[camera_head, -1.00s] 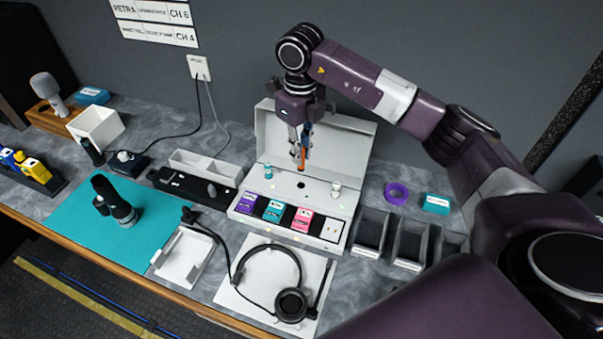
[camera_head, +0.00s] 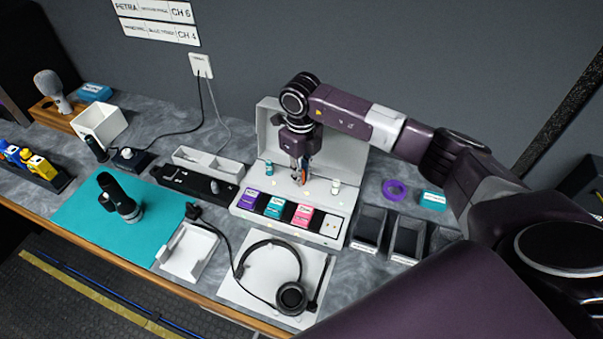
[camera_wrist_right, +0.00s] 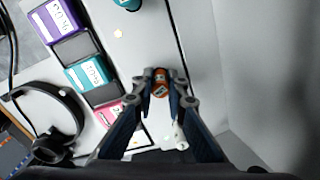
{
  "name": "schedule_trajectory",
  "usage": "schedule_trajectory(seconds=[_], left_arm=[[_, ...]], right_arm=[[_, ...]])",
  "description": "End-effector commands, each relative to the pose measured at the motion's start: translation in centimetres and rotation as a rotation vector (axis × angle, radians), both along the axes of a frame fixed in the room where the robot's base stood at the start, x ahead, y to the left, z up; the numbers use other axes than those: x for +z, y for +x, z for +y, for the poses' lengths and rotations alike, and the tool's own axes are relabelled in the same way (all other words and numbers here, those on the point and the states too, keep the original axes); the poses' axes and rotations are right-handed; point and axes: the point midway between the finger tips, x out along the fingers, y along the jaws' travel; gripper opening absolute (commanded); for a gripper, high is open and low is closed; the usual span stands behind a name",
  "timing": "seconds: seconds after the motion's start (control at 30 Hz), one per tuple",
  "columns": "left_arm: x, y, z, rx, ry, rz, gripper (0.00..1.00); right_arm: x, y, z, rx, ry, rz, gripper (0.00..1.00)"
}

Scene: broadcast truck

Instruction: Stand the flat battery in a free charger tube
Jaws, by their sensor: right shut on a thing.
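An orange battery (camera_wrist_right: 160,82) is held upright between the fingertips of my right gripper (camera_head: 301,178). In the head view the gripper points down over the top of the white charger (camera_head: 324,233). The battery's lower end is at or just above the spot where a dark tube opening showed between two standing batteries; the fingers hide it, so I cannot tell whether it is inside. A teal-topped battery (camera_head: 269,168) stands to the left and a white one (camera_head: 335,187) to the right. The right fingers (camera_wrist_right: 161,98) are shut on the orange battery. My left gripper is out of view.
The charger's raised back panel (camera_head: 345,145) stands close behind the gripper. Purple, teal and pink packs (camera_head: 303,215) sit along its front. A headset (camera_head: 288,292) lies in front. Dark bins (camera_head: 369,228) stand to the right, beside a purple tape ring (camera_head: 394,189).

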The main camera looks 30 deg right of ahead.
Motion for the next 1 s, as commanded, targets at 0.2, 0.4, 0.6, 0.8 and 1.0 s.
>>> schedule_trajectory(seconds=[0.2,0.4,0.6,0.8,1.0], left_arm=[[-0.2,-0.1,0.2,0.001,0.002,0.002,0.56],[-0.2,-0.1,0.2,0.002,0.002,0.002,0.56],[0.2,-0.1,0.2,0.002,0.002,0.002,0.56],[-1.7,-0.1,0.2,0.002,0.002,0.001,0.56],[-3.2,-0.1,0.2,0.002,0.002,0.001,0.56]], right_arm=[[-0.2,0.0,0.0,0.000,0.000,0.001,0.28],[-0.2,0.0,0.0,0.000,0.000,0.001,0.30],[0.4,0.0,0.0,0.000,0.000,0.000,0.30],[3.5,0.2,0.0,0.001,0.000,-0.006,0.30],[8.0,0.1,0.0,0.000,0.000,-0.005,0.30]])
